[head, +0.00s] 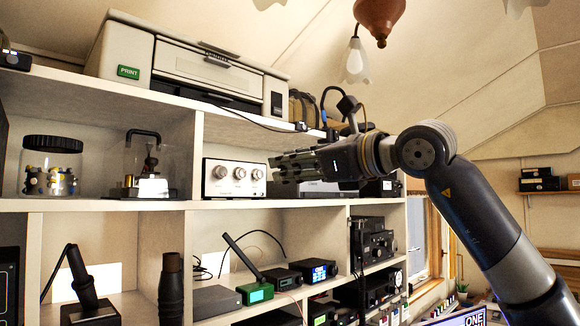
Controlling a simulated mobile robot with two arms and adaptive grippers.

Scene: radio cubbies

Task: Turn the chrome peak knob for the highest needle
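A silver-white box (234,191) with a row of chrome knobs on its front stands in a middle cubby of the white shelf. The left knob (220,172), middle knob (239,173) and right knob (257,174) show clearly; their labels are too small to read. My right gripper (276,168) comes in from the right, its fingers pointing left, just right of the box in the picture. I see no contact with a knob, and the finger gap is unclear at this angle. I cannot make out a needle. My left gripper is out of view.
A glass jar (50,168) and a clear case (148,172) stand to the left. A printer (190,68) sits on top. Radios, including a blue-screen one (315,270), fill the lower cubbies. A hanging lamp (356,62) is above my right arm.

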